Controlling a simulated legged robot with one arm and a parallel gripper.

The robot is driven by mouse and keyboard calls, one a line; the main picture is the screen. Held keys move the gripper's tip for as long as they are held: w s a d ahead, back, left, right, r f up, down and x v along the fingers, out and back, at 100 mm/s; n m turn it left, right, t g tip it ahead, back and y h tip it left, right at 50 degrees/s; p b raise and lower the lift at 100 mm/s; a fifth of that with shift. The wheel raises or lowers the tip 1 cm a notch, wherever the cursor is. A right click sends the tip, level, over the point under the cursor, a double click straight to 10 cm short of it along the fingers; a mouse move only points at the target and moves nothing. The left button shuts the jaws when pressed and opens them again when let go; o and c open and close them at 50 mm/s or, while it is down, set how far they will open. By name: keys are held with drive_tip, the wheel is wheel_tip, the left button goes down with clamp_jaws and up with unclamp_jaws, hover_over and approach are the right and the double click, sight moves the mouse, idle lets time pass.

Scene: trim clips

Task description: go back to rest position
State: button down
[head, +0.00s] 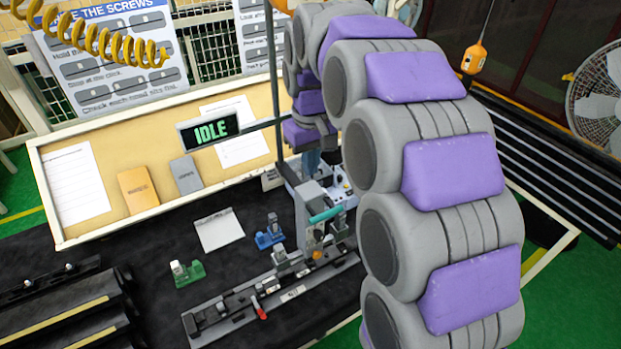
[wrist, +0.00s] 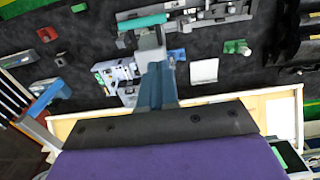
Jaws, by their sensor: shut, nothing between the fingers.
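My gripper (wrist: 156,72) shows in the wrist view as blue-grey fingers shut together with nothing held. In the head view my purple and grey arm arches over the right of the bench, and the small blue-grey gripper (head: 312,160) hangs beyond it, partly hidden by the arm. It is above the white control box (head: 338,193) at the back of the bench. A fixture with a teal handle (head: 325,215) stands just in front, and the handle also shows in the wrist view (wrist: 143,22).
A rail fixture (head: 272,297) lies along the bench front. A green clip holder (head: 187,273), a blue one (head: 270,233) and a paper sheet (head: 219,230) lie on the dark mat. An IDLE display (head: 209,130) stands behind. A yellow coiled hose (head: 95,38) hangs upper left.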

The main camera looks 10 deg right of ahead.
drive_tip(key=shift+a+r, duration=0.1)
drive_tip(key=shift+r, duration=0.6)
drive_tip(key=shift+s+f, duration=0.1)
